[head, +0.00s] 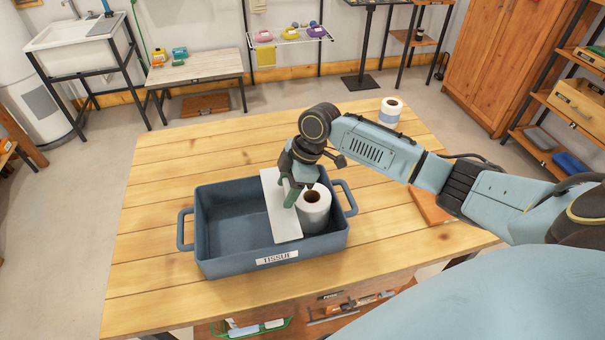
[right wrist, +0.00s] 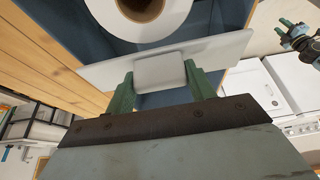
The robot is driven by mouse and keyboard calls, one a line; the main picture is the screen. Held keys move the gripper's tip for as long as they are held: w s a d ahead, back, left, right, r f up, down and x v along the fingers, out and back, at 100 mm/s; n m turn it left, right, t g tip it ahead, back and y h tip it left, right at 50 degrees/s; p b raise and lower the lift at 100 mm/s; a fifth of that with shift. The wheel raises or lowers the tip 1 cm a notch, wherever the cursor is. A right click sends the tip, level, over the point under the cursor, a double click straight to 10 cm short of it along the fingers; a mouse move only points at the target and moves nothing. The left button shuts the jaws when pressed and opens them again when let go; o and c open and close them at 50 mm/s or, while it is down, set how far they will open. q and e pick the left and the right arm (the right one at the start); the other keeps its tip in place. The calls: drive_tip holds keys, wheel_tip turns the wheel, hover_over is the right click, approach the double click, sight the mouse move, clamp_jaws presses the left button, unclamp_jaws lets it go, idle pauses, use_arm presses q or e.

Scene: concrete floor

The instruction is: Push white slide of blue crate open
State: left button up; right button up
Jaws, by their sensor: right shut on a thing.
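The blue crate (head: 215,262) stands on the wooden table, with a "TISSUE" label on its front. The white slide (head: 278,212) lies across the crate, right of its middle. The left part of the crate looks open and empty. A white roll (head: 315,212) stands in the right part, close beside the slide. My right gripper (head: 290,196) is over the slide. In the right wrist view its green fingers (right wrist: 158,88) are shut on the pale raised grip (right wrist: 158,70) of the slide. My left gripper (right wrist: 294,32) shows small at the upper right there, fingers apart and empty.
Another roll (head: 391,109) stands at the table's back right. A flat brown piece (head: 428,206) lies right of the crate, partly under my right arm. The table (head: 150,180) is clear left of the crate and behind it. Crate handles stick out at both ends.

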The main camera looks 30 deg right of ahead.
sight(269, 201)
drive_tip(key=a, duration=0.1)
drive_tip(key=w+a, duration=0.1)
drive_tip(key=a, duration=0.2)
drive_tip(key=shift+w+a, duration=0.25)
drive_tip(key=shift+a, duration=0.2)
use_arm(q)
drive_tip(key=shift+w+r, duration=0.4)
drive_tip(key=shift+w, duration=0.1)
use_arm(e)
drive_tip(key=o, duration=1.4)
drive_tip(key=shift+r, duration=0.1)
drive_tip(key=shift+d+r, duration=0.25)
drive_tip(key=shift+r, duration=0.05)
use_arm(q)
drive_tip(key=shift+s+f, duration=0.15)
drive_tip(key=shift+f, duration=0.2)
use_arm(e)
drive_tip(key=v, duration=1.2)
drive_tip(key=shift+r, duration=0.3)
